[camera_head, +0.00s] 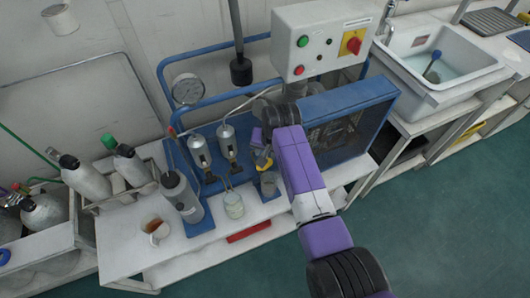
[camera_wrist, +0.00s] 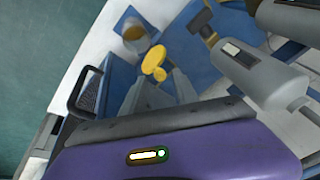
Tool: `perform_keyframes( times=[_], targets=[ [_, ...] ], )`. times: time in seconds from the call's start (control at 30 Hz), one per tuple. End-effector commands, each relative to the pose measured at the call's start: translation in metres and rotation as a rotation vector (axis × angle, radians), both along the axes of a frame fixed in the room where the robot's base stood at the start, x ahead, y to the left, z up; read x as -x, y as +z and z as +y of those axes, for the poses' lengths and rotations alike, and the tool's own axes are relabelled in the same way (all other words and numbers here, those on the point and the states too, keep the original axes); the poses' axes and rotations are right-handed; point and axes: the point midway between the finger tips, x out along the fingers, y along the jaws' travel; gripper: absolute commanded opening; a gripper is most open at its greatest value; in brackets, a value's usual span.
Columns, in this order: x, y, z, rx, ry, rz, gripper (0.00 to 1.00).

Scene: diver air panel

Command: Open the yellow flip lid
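The yellow flip lid (camera_head: 263,163) shows as a small patch just below my gripper (camera_head: 262,148) in the head view. In the wrist view the lid (camera_wrist: 154,60) is a round yellow disc with a small yellow tab, just beyond my fingertips (camera_wrist: 163,80). My fingers look apart, with nothing seen between them; whether one touches the lid is unclear. A grey container (camera_head: 268,184) stands below the lid on a blue base. How the lid is hinged is hidden.
Two metal cylinders (camera_head: 200,150) and a grey bottle (camera_head: 181,196) stand left of my gripper. A blue panel box (camera_head: 350,115) is at the right. A control box (camera_head: 325,40) hangs above.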

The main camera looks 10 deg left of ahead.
Motion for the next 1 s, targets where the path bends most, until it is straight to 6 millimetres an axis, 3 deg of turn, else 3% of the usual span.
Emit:
perform_keyframes(
  times=[0.2, 0.4, 1.0],
  targets=[
    [0.007, 0.030, -0.005, -0.001, 0.000, -0.003, 0.36],
    [0.012, 0.043, -0.008, -0.001, 0.000, -0.001, 0.36],
    [0.013, 0.043, -0.009, -0.001, 0.000, -0.002, 0.36]
  ],
)
